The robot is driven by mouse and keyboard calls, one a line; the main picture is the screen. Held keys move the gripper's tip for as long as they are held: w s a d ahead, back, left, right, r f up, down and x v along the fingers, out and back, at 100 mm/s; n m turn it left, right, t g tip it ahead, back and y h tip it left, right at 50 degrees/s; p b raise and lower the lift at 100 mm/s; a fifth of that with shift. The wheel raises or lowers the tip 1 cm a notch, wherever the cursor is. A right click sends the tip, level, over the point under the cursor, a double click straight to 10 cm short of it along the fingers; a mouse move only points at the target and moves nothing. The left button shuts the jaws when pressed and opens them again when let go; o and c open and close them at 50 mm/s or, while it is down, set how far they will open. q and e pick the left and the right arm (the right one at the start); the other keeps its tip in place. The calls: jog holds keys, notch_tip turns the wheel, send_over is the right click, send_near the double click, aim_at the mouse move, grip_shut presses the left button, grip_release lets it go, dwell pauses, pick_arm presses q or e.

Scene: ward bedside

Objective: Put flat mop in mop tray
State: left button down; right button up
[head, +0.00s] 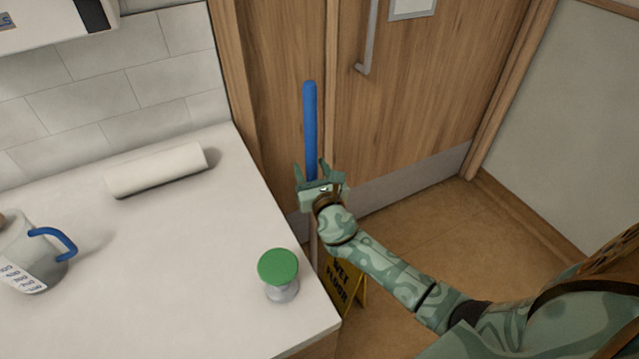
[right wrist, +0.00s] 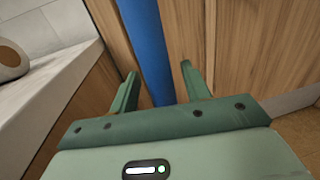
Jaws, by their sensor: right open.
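The flat mop (head: 310,125) stands upright in front of the wooden door, beside the end of the counter. Its blue upper handle and a piece of thin grey pole show; its lower end is hidden behind the counter. My right gripper (head: 319,172) is at the lower part of the blue grip. In the right wrist view, the blue handle (right wrist: 148,45) runs between the two open, spread fingers of my right gripper (right wrist: 158,75), with gaps at the sides. The mop tray is not in view. My left gripper is not in view.
A white counter (head: 190,290) fills the left, bearing a white roll (head: 157,170), a jug with a blue handle (head: 32,255) and a green-topped item (head: 279,270). A yellow wet floor sign (head: 343,285) stands by the counter's end. Brown floor (head: 430,225) is clear before the door.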

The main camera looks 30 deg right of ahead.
jog(key=p+v, duration=0.1)
jog(key=v, duration=0.8)
jog(key=shift+s, duration=0.35)
jog(key=s+d+f+m+g+y, duration=0.1)
jog(key=s+f+m+g, duration=0.6)
jog(key=f, duration=0.7)
jog(key=s+f+m+g+y, duration=0.15)
jog(key=s+f+m, duration=0.35)
jog(key=s+f, duration=0.65)
jog(key=s+a+f+m+g, duration=0.1)
jog(key=s+f+m+g, duration=0.2)
jog(key=s, duration=0.7)
jog(key=s+a+f+m+g+y, duration=0.1)
jog(key=s+f+m+g, duration=0.2)
jog(key=s+f+m, duration=0.4)
jog(key=s+a+f+m+g, duration=0.1)
jog(key=s+f+m+g, duration=0.2)
jog(key=s, duration=1.2)
notch_tip(320, 180, down, 3)
jog(key=m, duration=0.4)
jog(key=shift+r+m, duration=0.15)
jog(key=shift+m, duration=0.25)
